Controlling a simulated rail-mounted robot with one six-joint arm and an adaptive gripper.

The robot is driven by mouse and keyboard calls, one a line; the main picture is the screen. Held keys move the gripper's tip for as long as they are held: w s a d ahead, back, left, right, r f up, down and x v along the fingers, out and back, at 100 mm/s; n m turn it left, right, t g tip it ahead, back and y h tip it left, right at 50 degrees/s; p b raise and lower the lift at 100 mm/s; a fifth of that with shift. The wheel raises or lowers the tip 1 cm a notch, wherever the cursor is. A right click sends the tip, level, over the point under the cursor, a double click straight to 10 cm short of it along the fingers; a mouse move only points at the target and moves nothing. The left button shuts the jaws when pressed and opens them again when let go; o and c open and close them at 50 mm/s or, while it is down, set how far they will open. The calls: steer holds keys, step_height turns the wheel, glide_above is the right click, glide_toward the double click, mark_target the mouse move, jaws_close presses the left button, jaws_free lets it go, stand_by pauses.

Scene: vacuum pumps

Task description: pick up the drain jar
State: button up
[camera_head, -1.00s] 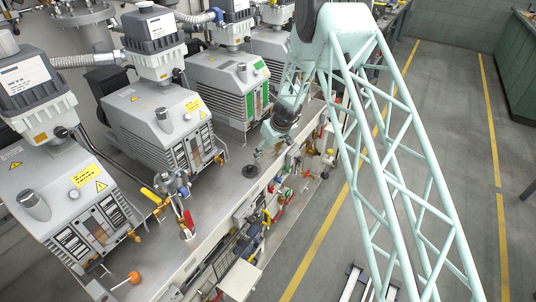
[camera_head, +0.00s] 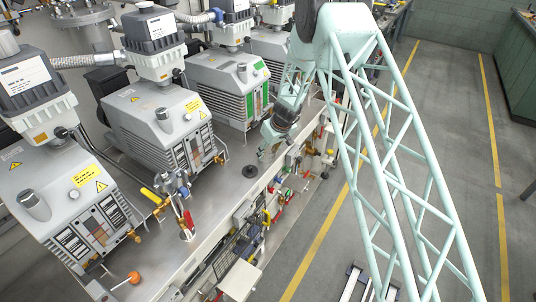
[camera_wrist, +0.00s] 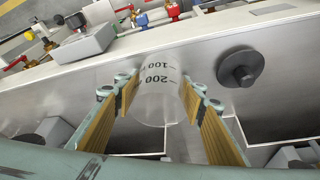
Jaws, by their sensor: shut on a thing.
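The drain jar (camera_wrist: 158,78) is clear, with printed 100 and 200 marks, and shows between my fingers in the wrist view. My gripper (camera_wrist: 156,98) is shut on it, one yellowish-brown finger pad on each side. In the head view my gripper (camera_head: 264,151) is over the metal bench near its front edge, small and partly hidden by my arm. The jar is too small to make out there. I cannot tell whether its base touches the bench.
A black round disc with a knob (camera_wrist: 238,67) lies beside the jar on the metal bench (camera_head: 222,205). Grey pumps (camera_head: 155,120) stand behind. Valves and red and blue handles (camera_wrist: 150,17) line the bench front. The floor to the right is open.

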step_height(320, 180, up, 10)
steer(key=p, duration=0.1)
steer(key=shift+p, duration=0.35)
stand_by(0.4)
stand_by(0.7)
